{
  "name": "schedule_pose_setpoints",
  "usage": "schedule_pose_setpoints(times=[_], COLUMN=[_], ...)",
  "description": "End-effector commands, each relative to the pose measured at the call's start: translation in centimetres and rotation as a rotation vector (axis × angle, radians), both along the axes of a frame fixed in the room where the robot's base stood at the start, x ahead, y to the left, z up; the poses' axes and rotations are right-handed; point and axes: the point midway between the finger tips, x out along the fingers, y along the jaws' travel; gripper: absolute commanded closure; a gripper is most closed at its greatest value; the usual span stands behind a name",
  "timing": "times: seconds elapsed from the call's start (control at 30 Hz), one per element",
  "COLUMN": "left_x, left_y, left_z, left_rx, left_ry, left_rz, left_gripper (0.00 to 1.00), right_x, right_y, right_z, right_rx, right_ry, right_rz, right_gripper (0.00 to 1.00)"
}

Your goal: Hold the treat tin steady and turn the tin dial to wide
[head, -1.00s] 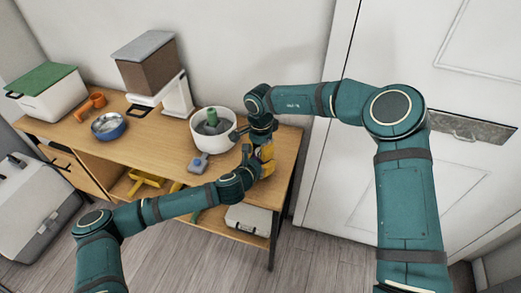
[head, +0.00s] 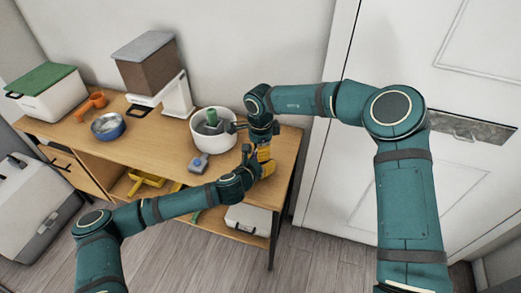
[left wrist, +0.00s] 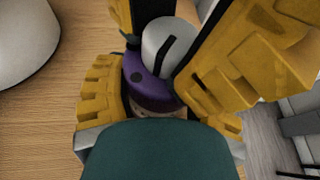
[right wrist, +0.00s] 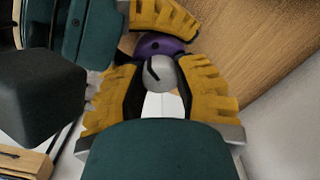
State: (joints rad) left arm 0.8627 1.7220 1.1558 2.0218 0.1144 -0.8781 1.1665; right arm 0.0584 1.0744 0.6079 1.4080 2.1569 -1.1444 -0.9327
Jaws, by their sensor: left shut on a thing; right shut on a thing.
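The treat tin is a purple round body (left wrist: 148,88) with a grey dial (left wrist: 168,45) that bears a black line. In the right wrist view the purple tin (right wrist: 158,46) shows behind the dial (right wrist: 163,75), whose line slants. My left gripper (left wrist: 158,103) is shut on the tin, with a yellow finger on either side. My right gripper (right wrist: 163,88) is shut on the dial. In the head view the left gripper (head: 257,168) and right gripper (head: 264,151) meet near the table's right end, and hide the tin there. Dial markings are not readable.
On the wooden table (head: 155,145) are a white bowl (head: 199,136) with a green-topped thing inside, a small blue-grey item (head: 199,163), a brown-and-white dispenser (head: 148,70), a blue bowl (head: 107,126) and an orange scoop (head: 93,102). A white door (head: 455,75) stands right.

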Motion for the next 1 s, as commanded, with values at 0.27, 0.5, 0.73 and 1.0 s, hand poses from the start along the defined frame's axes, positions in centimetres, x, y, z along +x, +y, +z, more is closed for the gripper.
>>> schedule_pose_setpoints(times=[0.27,0.5,0.73,1.0], left_x=[-0.01,0.06,0.1,0.08], left_y=[-0.04,0.05,0.09,0.06], left_z=[0.07,0.05,0.04,0.05], left_rx=[0.0,0.0,0.001,0.0], left_ry=[-0.002,-0.001,-0.001,-0.001], left_rz=[-0.001,0.002,0.003,0.002], left_gripper=[0.82,0.82,0.82,0.82], right_x=[-0.05,-0.13,-0.17,-0.11], right_y=[0.01,0.06,0.11,0.07], right_z=[-0.1,-0.08,-0.08,-0.05], right_rx=[-0.001,0.0,0.0,0.001], right_ry=[0.002,0.004,0.005,0.002], right_rz=[0.003,0.004,0.024,0.227], right_gripper=[0.35,0.35,0.35,0.35])
